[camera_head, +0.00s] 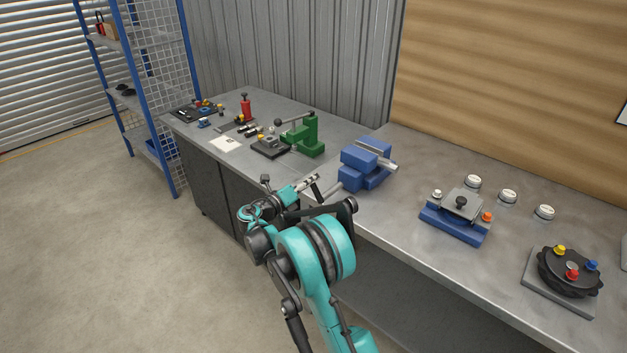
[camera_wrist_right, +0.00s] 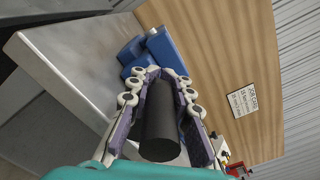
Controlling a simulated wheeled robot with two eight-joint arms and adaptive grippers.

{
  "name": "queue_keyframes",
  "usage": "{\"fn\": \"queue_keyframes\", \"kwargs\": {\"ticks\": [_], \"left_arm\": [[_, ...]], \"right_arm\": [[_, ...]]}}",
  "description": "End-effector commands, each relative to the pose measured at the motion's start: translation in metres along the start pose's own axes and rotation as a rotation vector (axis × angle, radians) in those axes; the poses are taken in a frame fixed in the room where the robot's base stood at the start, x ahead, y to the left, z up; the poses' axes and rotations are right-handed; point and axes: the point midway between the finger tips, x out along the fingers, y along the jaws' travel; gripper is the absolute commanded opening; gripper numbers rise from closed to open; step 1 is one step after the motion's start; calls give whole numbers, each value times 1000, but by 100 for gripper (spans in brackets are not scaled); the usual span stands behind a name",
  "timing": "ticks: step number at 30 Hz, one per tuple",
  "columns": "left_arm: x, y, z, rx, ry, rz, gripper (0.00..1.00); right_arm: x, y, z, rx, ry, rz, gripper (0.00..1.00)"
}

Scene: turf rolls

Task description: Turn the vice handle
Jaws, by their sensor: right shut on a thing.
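The blue vice (camera_head: 364,160) stands at the near edge of the bench, right of my right gripper in the head view. It also shows beyond the fingers in the wrist view (camera_wrist_right: 166,50). The vice handle is a dark bar (camera_head: 317,192) on the vice's near left side; its dark cylindrical grip (camera_wrist_right: 160,122) fills the space between my fingers in the wrist view. My right gripper (camera_head: 308,183) is shut on this handle, with a finger on each side (camera_wrist_right: 166,76). My arm hides part of the bench edge. My left gripper is not in view.
A green press (camera_head: 312,136) stands on the bench behind and left of the vice. A blue fixture (camera_head: 455,226) and a black round fixture with coloured knobs (camera_head: 570,274) stand to the right. The floor (camera_head: 110,260) at left is clear.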

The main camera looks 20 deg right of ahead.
Motion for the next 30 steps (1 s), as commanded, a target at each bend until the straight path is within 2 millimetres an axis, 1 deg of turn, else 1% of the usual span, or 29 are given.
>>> {"fn": "queue_keyframes", "kwargs": {"ticks": [11, 12, 14, 22, 24, 26, 29, 30], "left_arm": [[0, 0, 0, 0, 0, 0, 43], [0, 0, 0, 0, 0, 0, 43], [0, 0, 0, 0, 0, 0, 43], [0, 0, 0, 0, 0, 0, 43], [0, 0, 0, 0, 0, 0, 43], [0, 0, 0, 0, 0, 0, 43], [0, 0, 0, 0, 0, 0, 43], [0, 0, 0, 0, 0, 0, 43]], "right_arm": [[-1, 3, 0, -1, 0, 5, 0], [-1, 2, 0, 0, 0, 5, 27], [-1, 2, 0, -1, 0, 5, 43], [-1, 1, 0, -1, 0, 3, 43], [-3, 1, 0, -1, 0, 3, 43], [-8, 1, 0, -2, 0, 3, 43], [-24, 2, 1, -2, -3, 5, 43], [-32, 2, 0, -2, -2, 4, 43]]}}
